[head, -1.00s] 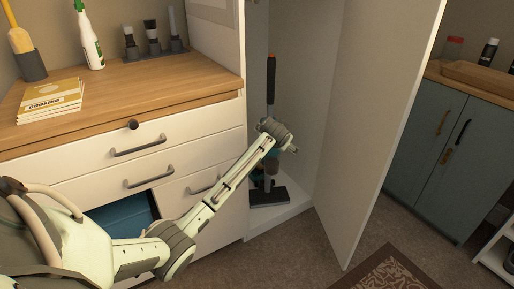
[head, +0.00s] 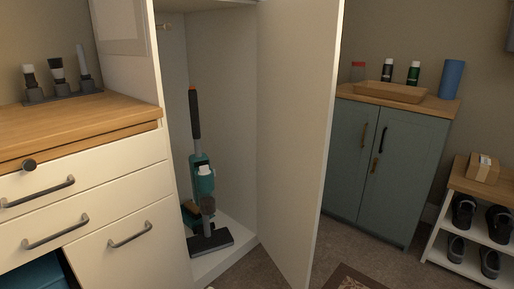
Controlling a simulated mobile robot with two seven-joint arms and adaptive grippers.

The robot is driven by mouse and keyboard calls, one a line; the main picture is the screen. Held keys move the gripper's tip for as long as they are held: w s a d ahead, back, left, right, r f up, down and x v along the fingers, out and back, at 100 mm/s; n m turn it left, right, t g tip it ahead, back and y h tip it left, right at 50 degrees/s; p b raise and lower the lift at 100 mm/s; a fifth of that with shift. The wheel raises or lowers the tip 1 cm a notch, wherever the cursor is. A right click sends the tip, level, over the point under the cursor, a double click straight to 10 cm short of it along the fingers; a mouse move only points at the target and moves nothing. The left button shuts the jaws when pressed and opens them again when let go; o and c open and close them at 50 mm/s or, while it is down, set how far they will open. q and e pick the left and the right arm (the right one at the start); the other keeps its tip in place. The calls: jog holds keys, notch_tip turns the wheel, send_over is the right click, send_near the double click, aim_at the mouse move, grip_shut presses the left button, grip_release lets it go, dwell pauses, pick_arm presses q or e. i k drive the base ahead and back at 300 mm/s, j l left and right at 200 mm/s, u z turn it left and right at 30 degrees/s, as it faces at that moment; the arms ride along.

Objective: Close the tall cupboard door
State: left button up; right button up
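The tall white cupboard (head: 222,130) stands in the middle of the head view. Its white door (head: 296,140) is hinged on the right side and stands wide open, swung out toward me. A teal and grey upright vacuum cleaner (head: 203,180) with a dark handle stands inside on the cupboard floor. Neither of my grippers is in view.
A blue-grey cabinet (head: 385,165) stands behind the door at the right. A shoe rack (head: 470,220) stands at the far right. Carpet lies between them.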

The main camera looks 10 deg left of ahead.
aim_at(298, 42)
jog(key=i+l+u, duration=0.1)
jog(key=u, duration=0.25)
jog(key=i+l+u, duration=0.1)
jog(key=l+u, duration=0.5)
jog(key=u, duration=0.15)
jog(key=i+l+u, duration=0.1)
jog(key=l+u, duration=0.3)
jog(key=l, duration=1.85)
